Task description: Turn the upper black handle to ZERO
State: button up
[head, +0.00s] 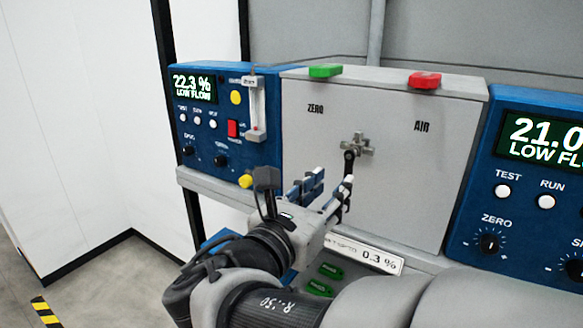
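A black handle (349,163) hangs from a grey cross-shaped valve fitting (358,146) on the light grey middle panel. It points mostly downward, neither at the ZERO label (315,108) up and to its left nor at the AIR label (421,126) up and to its right. My gripper (334,178) is in front of the panel, its two fingers spread apart and nothing seen between them. The right finger overlaps the handle's lower part in the picture. I cannot tell whether they touch. No second black handle is clearly visible.
A blue analyser (258,163) stands left of the panel and another (508,178) right. A green block (325,71) and a red block (425,80) sit on the panel's top edge. A 0.3 % display (365,254) and green buttons (332,271) lie below, close to my arm.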

aim_at(348, 170)
jog(key=x, duration=0.7)
jog(key=shift+w+d+p, duration=0.1)
jog(key=shift+w+p, duration=0.05)
jog(key=shift+p, duration=0.15)
jog(key=shift+c, duration=0.3)
grip_shut()
